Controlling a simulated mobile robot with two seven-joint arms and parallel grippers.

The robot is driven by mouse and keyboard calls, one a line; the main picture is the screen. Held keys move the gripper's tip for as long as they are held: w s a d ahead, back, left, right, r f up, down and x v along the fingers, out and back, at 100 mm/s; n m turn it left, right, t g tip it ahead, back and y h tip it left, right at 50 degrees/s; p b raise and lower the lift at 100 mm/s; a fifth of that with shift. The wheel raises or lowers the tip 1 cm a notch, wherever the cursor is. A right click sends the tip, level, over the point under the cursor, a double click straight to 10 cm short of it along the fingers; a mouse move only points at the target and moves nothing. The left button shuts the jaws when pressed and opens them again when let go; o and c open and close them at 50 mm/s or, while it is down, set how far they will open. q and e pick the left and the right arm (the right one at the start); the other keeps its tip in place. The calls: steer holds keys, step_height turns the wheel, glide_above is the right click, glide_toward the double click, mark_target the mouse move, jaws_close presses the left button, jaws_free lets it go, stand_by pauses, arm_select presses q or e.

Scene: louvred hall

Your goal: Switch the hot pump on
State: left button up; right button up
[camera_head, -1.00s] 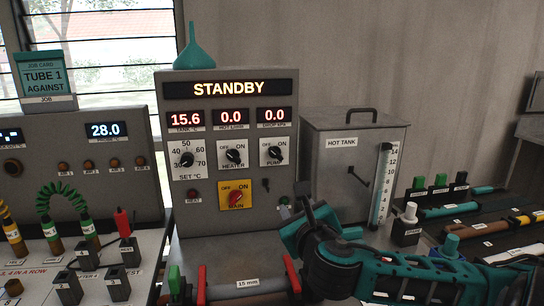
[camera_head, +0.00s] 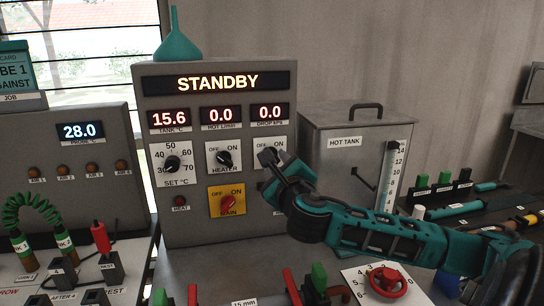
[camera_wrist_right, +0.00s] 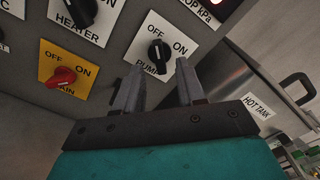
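The pump switch is a black knob (camera_wrist_right: 159,50) on a white plate marked OFF and ON in the right wrist view. Its white mark appears to point toward OFF. My right gripper (camera_wrist_right: 158,84) is open, its two fingers apart just short of the knob, with nothing between them. The control panel (camera_head: 150,225) reads STANDBY, with 15.6, 0.0 and 0.0 below. My left gripper is not in view.
The heater knob (camera_head: 223,158) sits left of the pump plate. The red main switch (camera_head: 228,203) on yellow is below and appears turned toward ON. The grey hot tank (camera_head: 335,170) stands right of the panel. A teal funnel (camera_head: 177,42) is on top.

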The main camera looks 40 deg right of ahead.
steer(key=shift+x, duration=2.15)
jaws_close()
steer(key=shift+r, duration=0.1)
